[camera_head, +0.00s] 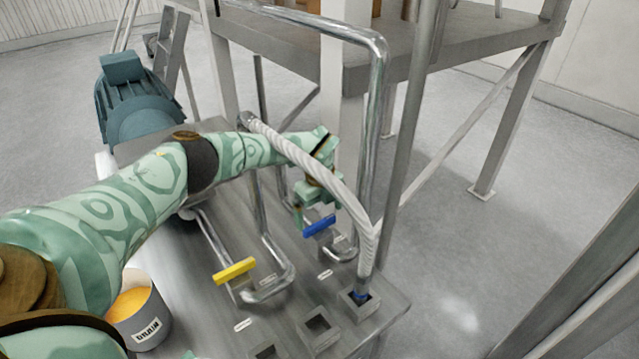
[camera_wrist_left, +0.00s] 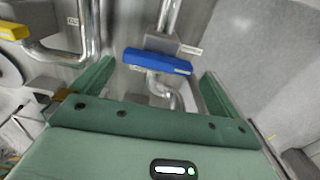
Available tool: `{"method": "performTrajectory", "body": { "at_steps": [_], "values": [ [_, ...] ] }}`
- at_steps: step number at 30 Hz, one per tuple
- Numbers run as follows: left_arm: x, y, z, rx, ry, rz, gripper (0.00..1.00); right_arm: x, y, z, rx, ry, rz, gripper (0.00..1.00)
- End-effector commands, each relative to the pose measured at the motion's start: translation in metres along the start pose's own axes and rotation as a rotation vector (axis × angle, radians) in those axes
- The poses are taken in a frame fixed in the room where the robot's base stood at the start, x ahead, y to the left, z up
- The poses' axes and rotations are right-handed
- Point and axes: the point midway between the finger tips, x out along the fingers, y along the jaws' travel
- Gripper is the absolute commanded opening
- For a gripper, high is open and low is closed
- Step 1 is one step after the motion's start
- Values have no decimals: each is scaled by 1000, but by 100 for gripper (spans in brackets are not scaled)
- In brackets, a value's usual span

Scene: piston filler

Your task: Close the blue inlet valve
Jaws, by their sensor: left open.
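The blue valve handle (camera_head: 319,225) sits on a pipe at the metal bench, right of the yellow valve handle (camera_head: 234,270). My left gripper (camera_head: 303,222) is just behind and beside the blue handle in the head view. In the left wrist view the blue handle (camera_wrist_left: 158,62) lies crosswise ahead of my open left gripper (camera_wrist_left: 155,80), roughly between the fingertips. I see no clear contact. The yellow handle also shows at the left edge of the wrist view (camera_wrist_left: 12,31).
A ribbed white hose (camera_head: 345,195) arches close beside my left gripper down to a socket in the bench (camera_head: 385,305). A tall pipe (camera_head: 378,110) rises behind it. A grey bucket (camera_head: 152,322) with orange contents stands at lower left. Open floor lies right.

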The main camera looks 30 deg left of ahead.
Motion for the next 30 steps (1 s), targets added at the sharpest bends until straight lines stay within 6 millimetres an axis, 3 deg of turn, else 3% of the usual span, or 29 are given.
{"method": "performTrajectory", "body": {
  "at_steps": [9,15,20,30],
  "values": [
    [-85,-1,2,0,-4,-6,100,14,-1,2,0,0,-1,36],
    [-119,-1,2,-1,-3,-5,100,19,-1,2,0,0,-1,36],
    [-128,0,2,-2,-3,-3,100,20,-1,2,0,0,-1,36],
    [-129,0,1,-2,-2,-3,100,19,-1,2,0,0,-1,36]
  ]
}}
